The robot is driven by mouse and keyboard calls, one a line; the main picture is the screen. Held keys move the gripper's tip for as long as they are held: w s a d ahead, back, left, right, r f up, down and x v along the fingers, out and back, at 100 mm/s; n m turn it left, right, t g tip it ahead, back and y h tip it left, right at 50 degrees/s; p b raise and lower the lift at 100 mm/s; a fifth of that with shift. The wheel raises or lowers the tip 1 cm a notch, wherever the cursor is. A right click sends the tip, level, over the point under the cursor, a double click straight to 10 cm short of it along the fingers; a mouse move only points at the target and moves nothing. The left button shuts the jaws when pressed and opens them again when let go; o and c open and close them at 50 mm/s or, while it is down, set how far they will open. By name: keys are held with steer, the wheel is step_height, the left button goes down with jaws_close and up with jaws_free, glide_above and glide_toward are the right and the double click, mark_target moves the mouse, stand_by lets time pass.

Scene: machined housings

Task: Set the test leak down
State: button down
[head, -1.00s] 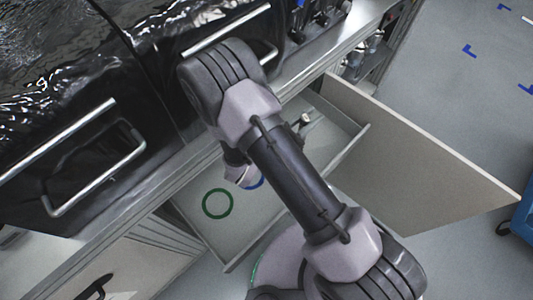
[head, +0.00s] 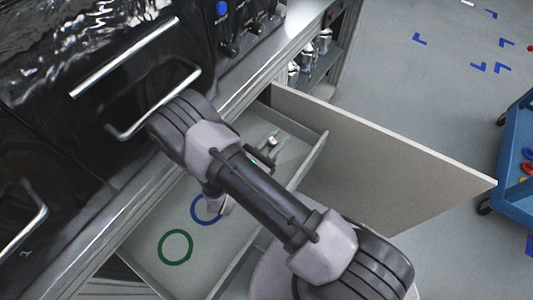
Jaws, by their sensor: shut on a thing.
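My gripper (head: 262,156) shows only in part, as a dark end past the far side of my forearm, over the open drawer. It is shut on a small pale metal piece, the test leak (head: 272,142), which lies at a slant toward the drawer's back right. My forearm hides most of the gripper, and I cannot tell whether the test leak touches the drawer floor. The open drawer (head: 152,262) has a green ring (head: 175,247) and a blue ring (head: 205,209) on its grey floor. My wrist covers part of the blue ring.
A tall pale panel (head: 390,160) stands along the drawer's right side. A black glossy cabinet with metal handles (head: 125,55) rises behind the bench edge (head: 265,60). Metal parts (head: 308,55) sit on a shelf behind. A blue cart (head: 520,160) stands at right on the open floor.

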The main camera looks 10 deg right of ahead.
steer(key=shift+f+b, duration=0.85)
steer(key=shift+f, duration=1.7)
steer(key=c, duration=1.2)
jaws_free()
steer(key=shift+r, duration=0.1)
steer(key=p+v, duration=0.2)
steer(key=v, duration=1)
steer(key=shift+r, duration=0.1)
